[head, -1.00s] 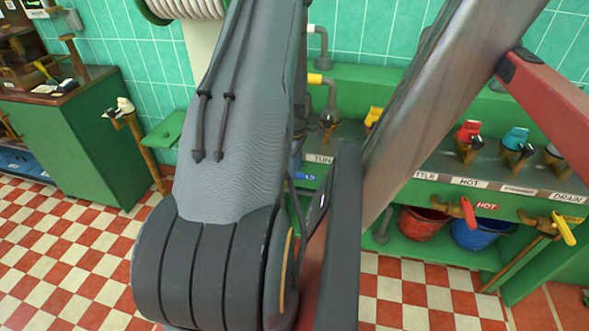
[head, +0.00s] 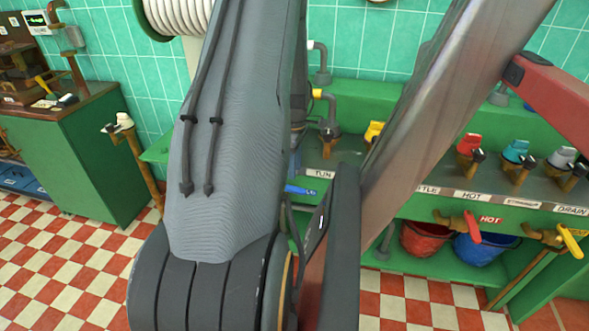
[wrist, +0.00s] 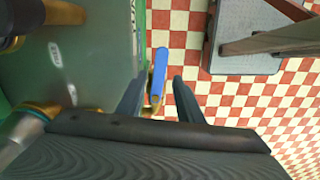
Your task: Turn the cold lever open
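The cold lever (wrist: 159,72) is a blue handle that sticks out past the green bench's edge in the wrist view. Brass (wrist: 150,108) shows at its lower end, partly behind my gripper. In the head view a small piece of the blue lever (head: 300,190) shows beside my arm; the rest is hidden. My gripper (wrist: 159,90) is open, with one dark finger on each side of the lever in the picture. Gaps show on both sides, so I see no contact. I cannot tell how far the fingertips are from it in depth.
The green bench (head: 415,209) carries a red lever (head: 472,227) and a yellow lever (head: 572,243) farther right. A red bucket (head: 425,241) and a blue bucket (head: 480,249) stand beneath. A green cabinet (head: 85,165) is at left.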

